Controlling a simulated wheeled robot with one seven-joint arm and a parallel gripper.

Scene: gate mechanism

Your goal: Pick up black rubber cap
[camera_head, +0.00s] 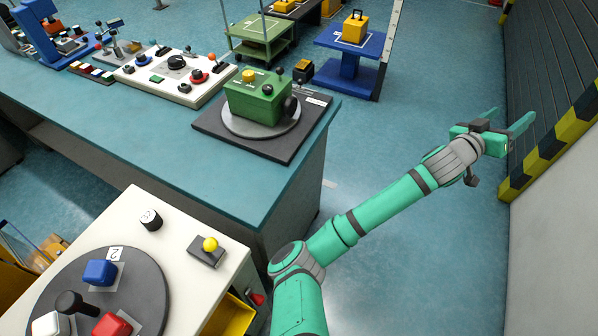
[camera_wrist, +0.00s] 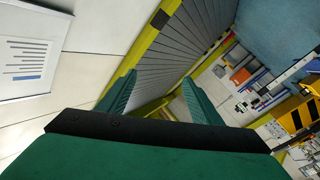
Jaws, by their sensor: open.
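A short black cylinder (camera_head: 151,221) with a pale marked top stands on the white table (camera_head: 190,210) at the lower left of the head view; it looks like the black rubber cap, though I cannot be sure. My gripper (camera_head: 508,118) is far to the right of it, raised near the wall and the grey shutter. Its fingers are spread apart with nothing between them. The wrist view shows the two green fingers (camera_wrist: 159,80) open and empty, pointing toward the shutter. The cap does not show in the wrist view.
A dark turntable (camera_head: 140,280) with blue, red and white blocks is beside the cylinder. A yellow-knobbed switch (camera_head: 208,248) stands to its right. The teal bench (camera_head: 180,150) carries a green box (camera_head: 255,100) and control panels. A striped barrier (camera_head: 545,150) edges the shutter.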

